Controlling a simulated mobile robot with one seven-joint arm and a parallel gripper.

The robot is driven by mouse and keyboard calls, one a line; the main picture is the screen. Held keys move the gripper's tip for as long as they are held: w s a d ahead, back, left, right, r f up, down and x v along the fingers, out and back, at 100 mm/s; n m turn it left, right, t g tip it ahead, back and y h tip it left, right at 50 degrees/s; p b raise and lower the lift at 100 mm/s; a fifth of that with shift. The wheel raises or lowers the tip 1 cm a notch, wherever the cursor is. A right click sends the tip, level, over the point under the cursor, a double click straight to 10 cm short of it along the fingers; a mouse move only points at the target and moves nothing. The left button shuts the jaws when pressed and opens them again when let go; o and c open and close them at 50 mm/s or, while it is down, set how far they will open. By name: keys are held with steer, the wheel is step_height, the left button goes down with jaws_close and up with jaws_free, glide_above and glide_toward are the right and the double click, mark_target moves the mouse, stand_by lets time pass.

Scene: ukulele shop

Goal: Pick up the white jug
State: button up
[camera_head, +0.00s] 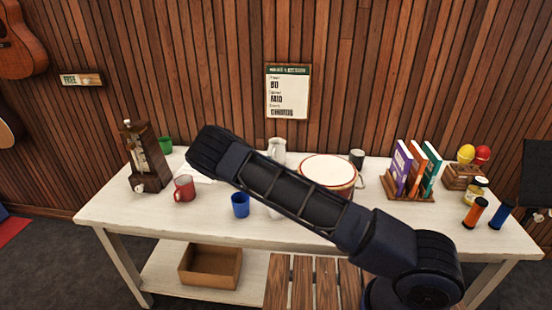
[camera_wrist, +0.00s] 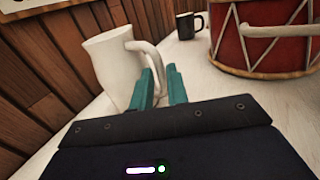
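The white jug (camera_wrist: 112,65) stands upright on the white table near the plank wall, with its handle towards my gripper. In the head view the jug (camera_head: 277,147) shows above my forearm, which hides its lower part. In the wrist view the two teal fingers of my gripper (camera_wrist: 163,72) are close together, one on each side of the lower part of the handle. The handle fills most of the narrow gap, and my gripper looks shut on it. The fingers hide part of the jug's base. In the head view my arm hides the gripper.
A red drum (camera_wrist: 260,40) and a dark mug (camera_wrist: 186,25) stand right of the jug. On the table (camera_head: 110,212) are a metronome (camera_head: 147,160), red mug (camera_head: 184,188), blue cup (camera_head: 240,205), green cup (camera_head: 165,145) and books (camera_head: 414,168). The plank wall is close behind the jug.

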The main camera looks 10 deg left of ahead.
mark_target(276, 158)
steer(key=shift+x, duration=2.7)
steer(key=shift+c, duration=0.3)
jaws_close()
